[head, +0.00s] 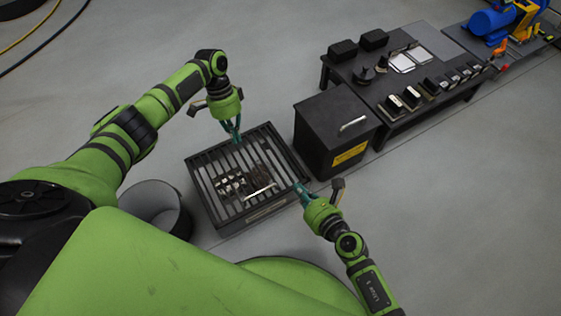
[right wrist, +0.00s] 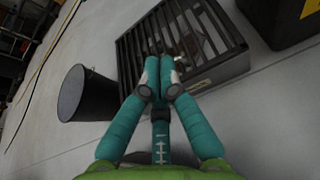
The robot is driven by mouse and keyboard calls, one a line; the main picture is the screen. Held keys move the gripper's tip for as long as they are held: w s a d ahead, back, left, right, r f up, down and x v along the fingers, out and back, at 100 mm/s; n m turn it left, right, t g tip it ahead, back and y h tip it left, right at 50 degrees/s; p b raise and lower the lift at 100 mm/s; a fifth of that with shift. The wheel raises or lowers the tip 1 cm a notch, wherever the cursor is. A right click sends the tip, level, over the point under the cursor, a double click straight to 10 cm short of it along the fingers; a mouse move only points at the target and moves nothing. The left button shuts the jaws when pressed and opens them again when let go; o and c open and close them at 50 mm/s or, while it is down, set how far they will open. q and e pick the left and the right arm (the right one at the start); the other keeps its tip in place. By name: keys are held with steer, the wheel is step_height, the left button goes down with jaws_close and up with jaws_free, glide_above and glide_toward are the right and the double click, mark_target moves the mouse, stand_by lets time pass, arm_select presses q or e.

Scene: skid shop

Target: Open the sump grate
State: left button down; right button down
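The sump grate (head: 222,166), black with parallel bars, lies closed and flat over a black square sump box on the floor. It has a pale bar handle (head: 262,190) near its front edge. Pale, unclear objects show beneath the bars. My left gripper (head: 237,138) points down over the grate's far edge; whether its fingers are apart is unclear. My right gripper (head: 299,189) is beside the grate's right front corner, apart from the handle. In the right wrist view its fingertips (right wrist: 160,62) are together with nothing seen between them, and the grate (right wrist: 160,40) is beyond.
A dark round bin (head: 157,205) stands left of the grate; it also shows in the right wrist view (right wrist: 84,93). A black lidded box (head: 330,120) with a handle and yellow label stands close right. A low black table (head: 400,100) with small parts is behind it. Front floor is clear.

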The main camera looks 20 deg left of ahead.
steer(key=w+a+f+n, duration=0.1)
steer(key=w+a+f, duration=0.1)
steer(key=w+a, duration=0.5)
steer(key=shift+a, duration=0.9)
stand_by(0.8)
